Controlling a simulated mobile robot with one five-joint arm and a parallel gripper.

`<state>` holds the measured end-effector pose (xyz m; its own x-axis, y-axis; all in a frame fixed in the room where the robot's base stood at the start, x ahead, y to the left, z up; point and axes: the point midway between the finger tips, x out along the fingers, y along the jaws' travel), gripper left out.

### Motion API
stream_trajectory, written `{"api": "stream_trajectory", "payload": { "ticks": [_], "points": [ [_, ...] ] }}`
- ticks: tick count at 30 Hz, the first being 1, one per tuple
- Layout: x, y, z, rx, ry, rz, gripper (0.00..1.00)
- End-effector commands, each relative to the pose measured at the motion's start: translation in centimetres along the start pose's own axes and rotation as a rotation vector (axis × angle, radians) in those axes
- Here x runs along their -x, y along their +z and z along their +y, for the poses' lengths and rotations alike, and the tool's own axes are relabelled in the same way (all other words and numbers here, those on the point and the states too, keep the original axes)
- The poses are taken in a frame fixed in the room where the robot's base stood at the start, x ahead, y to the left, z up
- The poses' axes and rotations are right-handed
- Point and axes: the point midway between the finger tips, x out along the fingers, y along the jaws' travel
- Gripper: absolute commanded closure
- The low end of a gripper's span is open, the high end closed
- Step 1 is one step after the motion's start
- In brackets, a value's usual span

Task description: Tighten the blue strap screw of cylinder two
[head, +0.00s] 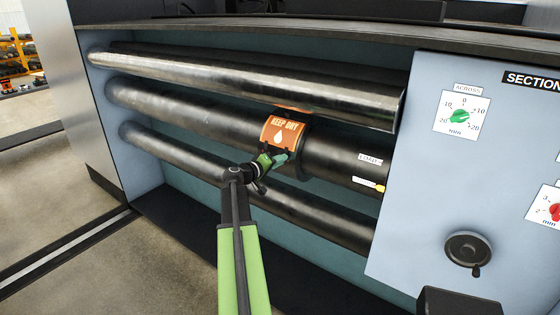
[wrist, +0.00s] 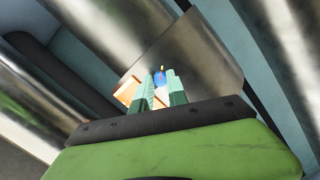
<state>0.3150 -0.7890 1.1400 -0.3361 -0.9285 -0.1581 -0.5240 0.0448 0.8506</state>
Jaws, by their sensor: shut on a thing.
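Three long dark cylinders lie one above another in the press: an upper one (head: 250,85), a middle one (head: 190,107) and a lower one (head: 185,150). An orange KEEP DRY label (head: 285,132) wraps the middle cylinder. My gripper (head: 280,158) is at the middle cylinder, just below this label. In the wrist view, its teal fingers (wrist: 162,90) are shut on the blue strap screw (wrist: 160,77), a small blue piece with a thin red and yellow mark. The fingers hide most of the screw, and I cannot tell how far it is turned.
The light blue side panel (head: 420,190) at right carries an ACROSS dial (head: 460,116) and a black handwheel (head: 468,250). A LOAD tag (head: 370,159) is on the middle cylinder's right end. Open floor (head: 60,205) lies at left.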

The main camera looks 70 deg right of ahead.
Motion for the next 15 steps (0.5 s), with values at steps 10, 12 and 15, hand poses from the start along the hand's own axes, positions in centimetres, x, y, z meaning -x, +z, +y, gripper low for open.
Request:
{"api": "stream_trajectory", "payload": {
  "ticks": [10,12,15],
  "points": [
    [0.01,0.19,-0.01,-0.103,-0.012,-0.005,1.0],
    [0.01,0.2,-0.01,-0.11,-0.012,-0.005,1.0],
    [0.0,0.21,-0.02,-0.114,-0.013,-0.006,1.0]
  ]
}}
